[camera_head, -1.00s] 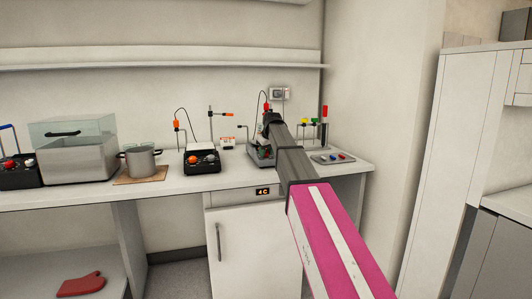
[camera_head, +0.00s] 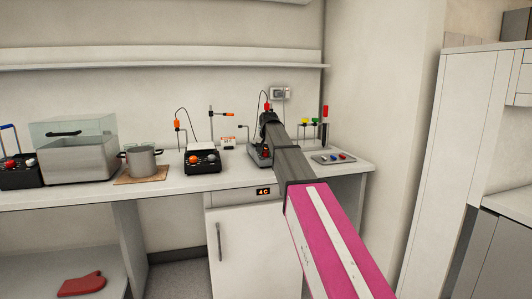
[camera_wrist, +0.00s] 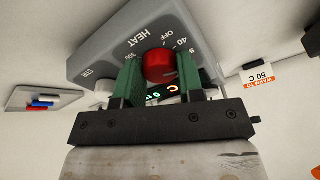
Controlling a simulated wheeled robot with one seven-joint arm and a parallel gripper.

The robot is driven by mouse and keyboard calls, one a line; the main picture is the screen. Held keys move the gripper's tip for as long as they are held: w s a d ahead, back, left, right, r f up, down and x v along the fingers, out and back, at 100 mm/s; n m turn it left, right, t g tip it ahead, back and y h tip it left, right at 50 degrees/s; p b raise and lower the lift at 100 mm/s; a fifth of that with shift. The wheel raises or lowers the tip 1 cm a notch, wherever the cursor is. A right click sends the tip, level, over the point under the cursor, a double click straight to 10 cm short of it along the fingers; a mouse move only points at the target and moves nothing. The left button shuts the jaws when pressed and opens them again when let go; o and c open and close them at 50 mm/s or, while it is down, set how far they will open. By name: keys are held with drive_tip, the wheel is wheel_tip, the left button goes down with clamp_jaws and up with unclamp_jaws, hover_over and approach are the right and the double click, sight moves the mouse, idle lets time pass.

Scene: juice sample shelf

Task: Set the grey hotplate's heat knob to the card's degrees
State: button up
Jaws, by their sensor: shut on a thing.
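The grey hotplate (camera_wrist: 110,50) fills the upper middle of the wrist view; in the head view it is mostly hidden behind my arm (camera_head: 258,161). Its red heat knob (camera_wrist: 160,65) sits between the green fingers of my gripper (camera_wrist: 158,78), which is shut on it. OFF, 40 and other marks show around the knob; I cannot tell its exact setting. A small lit display (camera_wrist: 165,92) is partly hidden by the gripper. A pale STIR knob (camera_wrist: 102,89) is to the left. The card (camera_wrist: 262,76) at the right reads "WARM TO 50 C".
A tray with coloured pieces (camera_wrist: 42,98) lies beside the hotplate; it also shows in the head view (camera_head: 334,158). A black hotplate (camera_head: 202,161), a pot (camera_head: 142,161) and a glass-lidded bath (camera_head: 78,155) stand further left on the bench.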

idle(0.3)
drive_tip(key=o, duration=0.9)
drive_tip(key=shift+r, duration=0.1)
drive_tip(key=v, duration=1)
drive_tip(key=shift+s+r, duration=0.2)
drive_tip(key=shift+r, duration=0.05)
drive_tip(key=shift+s, duration=0.1)
